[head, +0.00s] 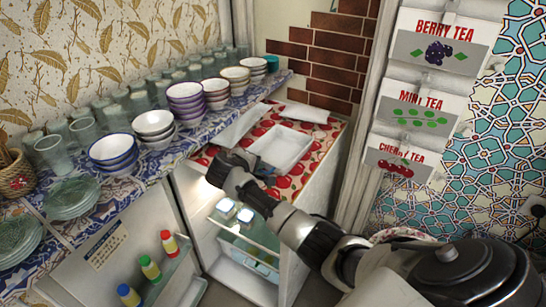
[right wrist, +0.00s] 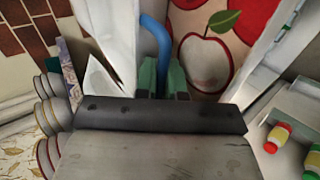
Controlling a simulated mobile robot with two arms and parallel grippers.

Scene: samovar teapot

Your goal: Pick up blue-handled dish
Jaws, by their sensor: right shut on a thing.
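In the right wrist view, a blue handle (right wrist: 156,45) rises between the green fingertips of my right gripper (right wrist: 163,82), which is shut on it. A white dish wall (right wrist: 112,35) is just left of the handle. In the head view my right gripper (head: 242,163) is at the left edge of the apple-print counter, beside a white rectangular dish (head: 283,147). My left gripper is out of view.
White pieces (head: 240,126) and (head: 303,112) lie behind the dish. Stacked bowls (head: 186,99) and glasses crowd the patterned shelf (head: 160,164) at left.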

